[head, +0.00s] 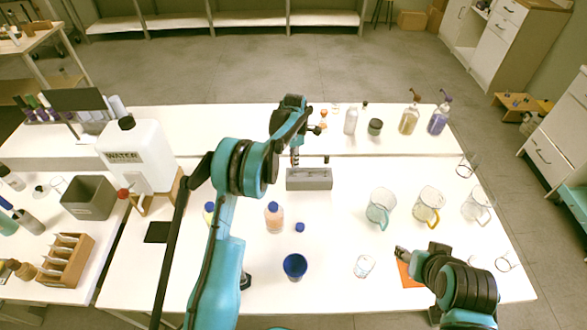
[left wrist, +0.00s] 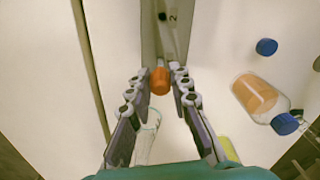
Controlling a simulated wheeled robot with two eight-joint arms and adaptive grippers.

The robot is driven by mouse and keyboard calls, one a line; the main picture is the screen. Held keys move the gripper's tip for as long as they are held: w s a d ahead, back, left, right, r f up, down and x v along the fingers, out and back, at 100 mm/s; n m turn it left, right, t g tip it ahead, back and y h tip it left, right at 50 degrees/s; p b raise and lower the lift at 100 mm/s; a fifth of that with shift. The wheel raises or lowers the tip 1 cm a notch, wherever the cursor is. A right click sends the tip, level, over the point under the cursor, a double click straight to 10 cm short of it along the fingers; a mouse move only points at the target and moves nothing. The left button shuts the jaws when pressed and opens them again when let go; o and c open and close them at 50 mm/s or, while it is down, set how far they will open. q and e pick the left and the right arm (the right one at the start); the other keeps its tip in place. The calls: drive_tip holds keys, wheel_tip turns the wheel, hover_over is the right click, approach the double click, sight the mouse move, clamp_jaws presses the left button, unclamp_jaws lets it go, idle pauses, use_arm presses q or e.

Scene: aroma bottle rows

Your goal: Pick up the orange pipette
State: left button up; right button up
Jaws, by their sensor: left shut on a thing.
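The orange pipette shows as an orange bulb (left wrist: 160,80) between my left fingertips in the left wrist view. My left gripper (left wrist: 158,82) is shut on it. In the head view my left gripper (head: 295,157) is just above the grey holder block (head: 309,180), and the pipette cannot be made out there. The holder (left wrist: 165,30) also shows at the top of the left wrist view. My right gripper (head: 402,253) is low over an orange mat (head: 408,274); its jaw state is unclear.
A bottle with a blue cap (head: 274,217), a loose blue cap (head: 299,227) and a blue cup (head: 295,266) stand in front of the holder. Glass jugs (head: 381,207) are to the right. A white water jug (head: 140,155) stands at left.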

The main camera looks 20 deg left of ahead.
use_arm(q)
wheel_tip(320, 180, up, 10)
drive_tip(key=shift+p, duration=1.2)
use_arm(e)
wheel_tip(320, 180, up, 2)
drive_tip(key=shift+r, duration=0.15)
